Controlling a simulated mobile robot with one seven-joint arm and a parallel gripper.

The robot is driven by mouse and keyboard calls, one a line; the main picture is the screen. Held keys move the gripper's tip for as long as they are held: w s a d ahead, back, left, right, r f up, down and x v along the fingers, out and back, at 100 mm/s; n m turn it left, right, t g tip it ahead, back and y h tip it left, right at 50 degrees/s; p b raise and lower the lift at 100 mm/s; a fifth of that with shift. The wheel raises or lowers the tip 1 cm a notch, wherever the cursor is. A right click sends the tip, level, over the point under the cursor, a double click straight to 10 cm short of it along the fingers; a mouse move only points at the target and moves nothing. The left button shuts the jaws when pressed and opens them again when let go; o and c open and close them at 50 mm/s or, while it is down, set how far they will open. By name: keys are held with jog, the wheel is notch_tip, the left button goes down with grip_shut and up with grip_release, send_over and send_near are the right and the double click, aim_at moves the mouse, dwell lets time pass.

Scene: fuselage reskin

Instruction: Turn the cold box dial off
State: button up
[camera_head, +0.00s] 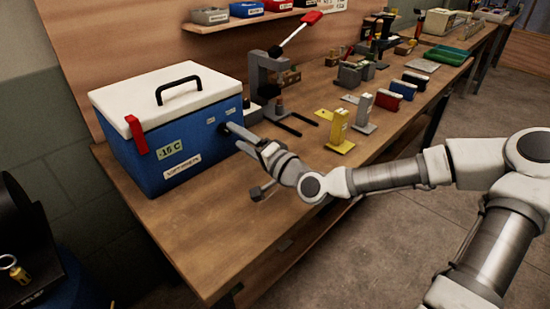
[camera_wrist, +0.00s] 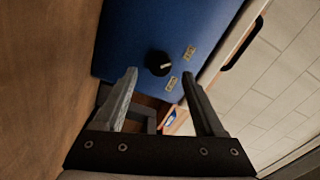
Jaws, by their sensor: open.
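The cold box (camera_head: 180,155) is blue with a white lid, a black handle and a red latch, and stands on the left end of the workbench. Its front bears a "-15 C" label. In the wrist view the box face (camera_wrist: 120,35) shows a round black dial (camera_wrist: 158,63) with a light pointer mark, between two small labels. My gripper (camera_wrist: 158,80) is open, its two fingers pointing at the box face on either side of the dial's line. In the head view my gripper (camera_head: 228,130) is at the box's right side and hides the dial. I cannot tell whether the fingers touch anything.
An arbor press (camera_head: 262,75) with a red-tipped lever stands right behind my gripper. A yellow bracket (camera_head: 340,130) and several small blocks stand farther right on the workbench (camera_head: 215,240). A shelf with bins (camera_head: 210,16) hangs above. The bench front is mostly clear.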

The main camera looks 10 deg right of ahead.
jog(key=p+v, duration=0.1)
jog(key=v, duration=0.8)
jog(key=p+v, duration=0.4)
jog(key=p, duration=0.7)
jog(key=shift+s+d+f+p, duration=0.1)
jog(key=shift+s+d+p, duration=0.15)
jog(key=shift+p, duration=0.1)
jog(key=shift+s+d, duration=0.25)
jog(key=shift+s, duration=0.2)
